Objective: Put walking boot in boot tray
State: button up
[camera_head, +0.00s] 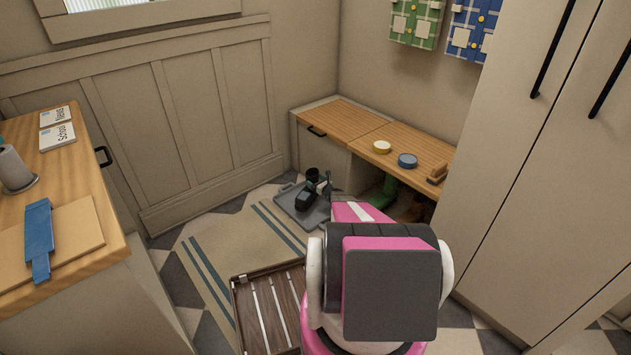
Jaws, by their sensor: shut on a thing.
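A dark walking boot (306,196) with a bit of green shows at the grey boot tray (289,204), which lies on the floor by the bench. The boot appears over or on the tray; I cannot tell whether its sole touches it. My gripper (327,187) is at the boot's right side, shut on it. My pink and white arm hides most of the gripper and the tray's near right part.
Green boots (384,191) and brown shoes (414,210) stand under the wooden bench (350,121). Tall cabinet doors (530,150) close off the right; a wooden-topped cabinet (85,175) stands left.

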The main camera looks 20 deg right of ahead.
jog(key=shift+f, duration=3.25)
jog(key=o, duration=1.7)
jog(key=shift+f, duration=0.2)
jog(key=v, duration=1.1)
jog(key=s+a+r+n+g+y, duration=0.1)
jog(key=s+a+r+n+g, duration=0.3)
jog(key=a+r+n, duration=0.35)
jog(key=s+a+r+n+g+y, duration=0.2)
jog(key=s+a+r+n+g, duration=0.25)
jog(key=a+r, duration=0.55)
jog(key=s+a+r+n+g+y, duration=0.1)
jog(key=s+a+r+n+g, duration=0.2)
jog(key=s+a+r+n, duration=0.5)
jog(key=s+a+r+n+g+h, duration=0.1)
jog(key=s+a+r+n+h, duration=0.1)
jog(key=s+r, duration=0.4)
jog(key=s+a+r+n+g+h, duration=0.2)
jog(key=s+a+r+n+h, duration=0.1)
jog(key=s, duration=0.6)
jog(key=s+a+r+n+g+h, duration=0.2)
jog(key=s+r+n, duration=0.4)
jog(key=r, duration=0.3)
jog(key=shift+s+a+n+g+h, duration=0.15)
jog(key=shift+s+a+h, duration=0.25)
jog(key=shift+h, duration=0.3)
jog(key=shift+s+a+n+g+h, duration=0.15)
jog(key=shift+s+a+h, duration=0.2)
jog(key=shift+s+h, duration=0.25)
